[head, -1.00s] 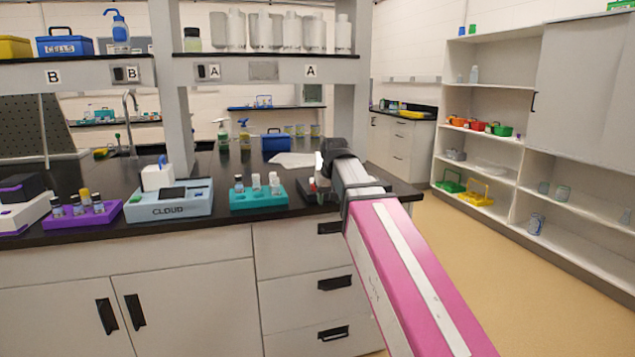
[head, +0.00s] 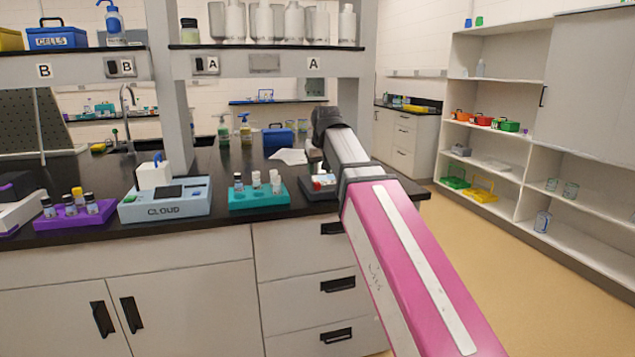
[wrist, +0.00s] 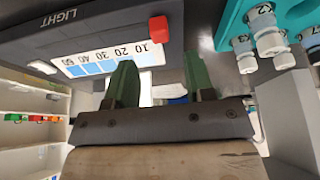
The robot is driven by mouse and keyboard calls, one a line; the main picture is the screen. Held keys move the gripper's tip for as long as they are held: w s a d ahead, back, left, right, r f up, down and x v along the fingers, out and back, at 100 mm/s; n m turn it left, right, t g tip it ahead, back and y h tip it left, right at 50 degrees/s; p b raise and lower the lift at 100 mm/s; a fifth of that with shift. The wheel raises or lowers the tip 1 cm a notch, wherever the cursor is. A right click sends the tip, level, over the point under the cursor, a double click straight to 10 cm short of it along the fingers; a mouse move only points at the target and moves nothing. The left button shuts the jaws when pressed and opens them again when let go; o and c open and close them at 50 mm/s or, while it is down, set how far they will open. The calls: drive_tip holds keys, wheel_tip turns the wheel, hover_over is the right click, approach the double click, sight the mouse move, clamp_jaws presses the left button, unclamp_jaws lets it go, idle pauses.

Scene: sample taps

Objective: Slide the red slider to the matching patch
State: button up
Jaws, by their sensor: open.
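The red slider (wrist: 158,28) is a small red block on the dark grey LIGHT box (wrist: 110,27) in the wrist view. It sits at the 10 end of a white scale strip (wrist: 108,57) numbered 10 to 50 with blue patches. No red patch can be made out there. My gripper (wrist: 158,62) is open, its two green fingers apart and empty. The slider appears just beyond the fingertips, between their lines; contact cannot be seen. In the head view the box (head: 320,188) stands at the bench's right end, with my arm partly covering it and the gripper.
A teal rack (head: 258,197) with white-capped vials stands just left of the box; it also shows close by in the wrist view (wrist: 235,25). The CLOUD device (head: 165,205) and a purple rack (head: 78,215) are farther left. The floor right of the bench is clear.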

sight(318, 183)
drive_tip(key=shift+x, duration=3)
clamp_jaws()
